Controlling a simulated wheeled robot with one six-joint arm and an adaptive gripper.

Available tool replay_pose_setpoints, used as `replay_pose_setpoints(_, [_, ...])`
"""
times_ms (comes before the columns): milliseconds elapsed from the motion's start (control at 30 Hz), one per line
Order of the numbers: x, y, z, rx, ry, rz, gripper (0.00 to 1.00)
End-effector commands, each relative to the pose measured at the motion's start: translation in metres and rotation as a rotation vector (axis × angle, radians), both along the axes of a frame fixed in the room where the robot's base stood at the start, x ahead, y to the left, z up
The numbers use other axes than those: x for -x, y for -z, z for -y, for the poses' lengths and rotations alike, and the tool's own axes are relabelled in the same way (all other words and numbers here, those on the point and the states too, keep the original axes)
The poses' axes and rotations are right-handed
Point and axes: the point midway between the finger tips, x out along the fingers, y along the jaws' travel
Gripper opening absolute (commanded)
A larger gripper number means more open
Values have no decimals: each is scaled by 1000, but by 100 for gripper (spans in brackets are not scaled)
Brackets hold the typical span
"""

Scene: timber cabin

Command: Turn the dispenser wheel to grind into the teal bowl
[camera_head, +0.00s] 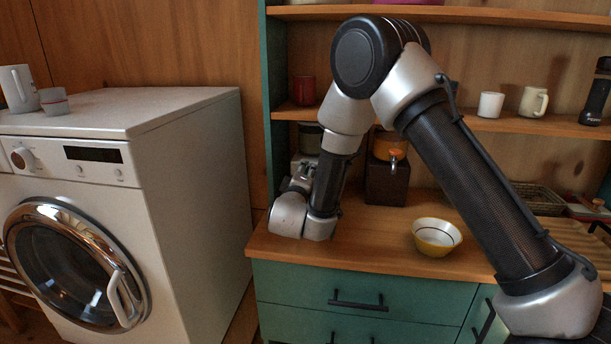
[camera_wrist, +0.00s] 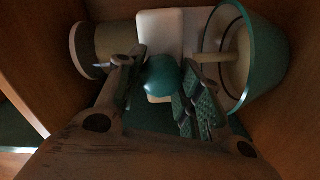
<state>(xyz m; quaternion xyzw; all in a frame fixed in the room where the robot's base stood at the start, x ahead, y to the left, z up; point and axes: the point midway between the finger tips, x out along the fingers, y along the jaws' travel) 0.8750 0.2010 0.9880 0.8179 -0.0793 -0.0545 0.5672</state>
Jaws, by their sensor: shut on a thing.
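In the wrist view a round teal knob (camera_wrist: 160,76) sits between my two fingers, in front of a pale block-like body (camera_wrist: 172,32); I take it for the dispenser wheel's grip. My gripper (camera_wrist: 162,82) is shut on it, with the ribbed finger pads at either side. A teal bowl (camera_wrist: 272,62) with a pale inside lies at the right of the wrist view, and a pale rod shows across its mouth. In the head view my gripper (camera_head: 299,179) is at the left end of the counter, and my arm hides most of the dispenser and the bowl.
A yellow-and-white bowl (camera_head: 436,237) stands on the wooden counter (camera_head: 375,248). Shelves (camera_head: 470,120) with cups are behind. A white washing machine (camera_head: 190,170) stands left, beyond a gap.

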Motion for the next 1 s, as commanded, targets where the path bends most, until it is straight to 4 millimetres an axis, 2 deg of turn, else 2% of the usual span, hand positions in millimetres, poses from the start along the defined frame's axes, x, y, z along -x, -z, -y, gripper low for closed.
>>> replay_pose_setpoints(233, [1, 1, 1, -181, 0, 31, 12])
replay_pose_setpoints(500, [1, 1, 1, -306, 0, 55, 12])
replay_pose_setpoints(1000, [1, 2, 1, -355, 1, 64, 12])
